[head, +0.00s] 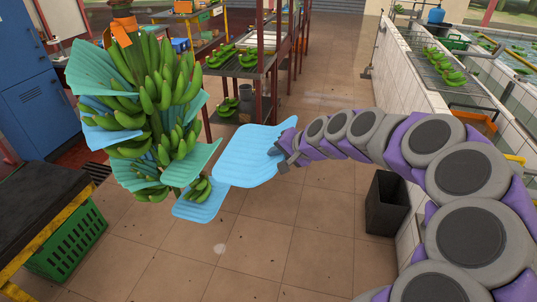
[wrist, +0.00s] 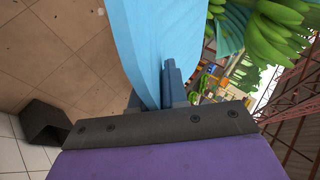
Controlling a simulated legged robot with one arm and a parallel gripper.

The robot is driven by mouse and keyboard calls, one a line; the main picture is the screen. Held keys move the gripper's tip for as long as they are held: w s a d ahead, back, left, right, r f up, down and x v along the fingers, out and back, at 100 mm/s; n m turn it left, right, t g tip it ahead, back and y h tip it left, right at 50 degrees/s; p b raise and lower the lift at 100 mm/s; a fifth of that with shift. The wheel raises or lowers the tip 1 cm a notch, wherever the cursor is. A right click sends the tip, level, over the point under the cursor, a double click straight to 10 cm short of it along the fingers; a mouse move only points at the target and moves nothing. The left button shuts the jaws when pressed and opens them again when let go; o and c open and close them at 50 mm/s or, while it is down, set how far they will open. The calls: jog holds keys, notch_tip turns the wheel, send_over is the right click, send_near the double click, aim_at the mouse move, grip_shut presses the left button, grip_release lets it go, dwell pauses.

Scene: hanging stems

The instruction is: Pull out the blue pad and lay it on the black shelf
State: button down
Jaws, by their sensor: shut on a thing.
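The blue pad (head: 250,155) is a light blue ribbed sheet. My gripper (head: 286,150) is shut on its right edge and holds it in the air, right of the hanging green banana bunch (head: 165,85). The pad's left edge meets the bunch's lower pads in the picture; I cannot tell if they touch. In the wrist view the pad (wrist: 160,40) stretches away from my gripper (wrist: 168,88), with the bunch (wrist: 275,30) to its right. A dark shelf (head: 236,72) with red posts stands behind the pad, bearing several green banana clusters.
More teal pads (head: 98,72) and another blue pad (head: 202,206) are among the hanging bananas. A dark, yellow-edged table (head: 40,205) and a green crate (head: 72,240) stand at left. A black bin (head: 386,205) and tiled basin are at right. The middle floor is clear.

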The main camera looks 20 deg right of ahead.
jog(key=s+d+b, duration=0.3)
jog(key=s+d, duration=0.1)
jog(key=d, duration=0.3)
jog(key=shift+s+d, duration=0.15)
jog(key=shift+s, duration=0.2)
dwell(0.4)
